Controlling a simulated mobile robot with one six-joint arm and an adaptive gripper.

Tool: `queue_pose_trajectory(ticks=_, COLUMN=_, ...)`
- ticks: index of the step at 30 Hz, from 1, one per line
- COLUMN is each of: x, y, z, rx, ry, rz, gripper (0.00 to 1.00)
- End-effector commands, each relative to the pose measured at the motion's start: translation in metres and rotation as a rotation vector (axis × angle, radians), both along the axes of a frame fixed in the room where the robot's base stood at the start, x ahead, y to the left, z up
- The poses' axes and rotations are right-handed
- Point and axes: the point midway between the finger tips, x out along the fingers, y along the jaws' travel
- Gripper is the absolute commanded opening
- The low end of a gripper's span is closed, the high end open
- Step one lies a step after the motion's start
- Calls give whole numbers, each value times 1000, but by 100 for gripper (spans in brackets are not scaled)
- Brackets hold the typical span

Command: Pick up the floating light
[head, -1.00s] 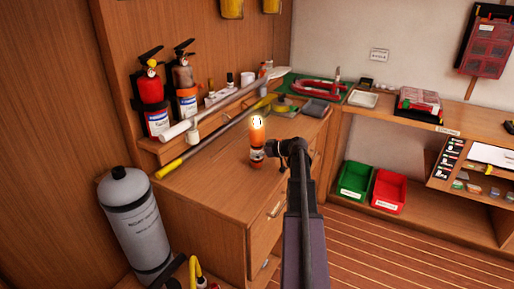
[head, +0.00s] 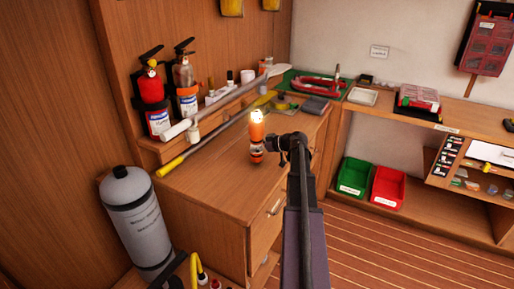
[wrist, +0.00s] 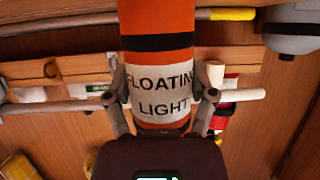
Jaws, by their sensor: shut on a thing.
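The floating light (head: 257,136) is an orange cylinder with a white label and a glowing top, upright over the wooden cabinet top in the head view. In the wrist view the floating light (wrist: 160,85) fills the middle, with "FLOATING LIGHT" readable on its white band. My gripper (wrist: 163,100) has a finger on each side of the label and is shut on it. In the head view my gripper (head: 276,144) reaches the light from the right, and the fingers are hard to make out. I cannot tell for sure whether the light's base touches the cabinet top.
A long pole with a yellow grip (head: 172,166) lies behind the light on the cabinet (head: 200,190). Two fire extinguishers (head: 155,105) stand at the back left. A grey cylinder (head: 135,220) stands at the left. Green (head: 354,178) and red (head: 389,187) bins sit on the right-hand shelf.

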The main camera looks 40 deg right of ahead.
Motion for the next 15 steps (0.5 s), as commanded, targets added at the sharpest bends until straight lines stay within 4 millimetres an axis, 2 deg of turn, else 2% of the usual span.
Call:
queue_pose_trajectory(ticks=1, x=0, y=0, z=8, rx=2, ry=-1, rz=0, gripper=11)
queue_pose_trajectory(ticks=6, x=0, y=0, z=23, rx=2, ry=-1, rz=0, gripper=11)
queue_pose_trajectory(ticks=15, x=-38, y=-49, z=24, rx=2, ry=-1, rz=-3, gripper=11)
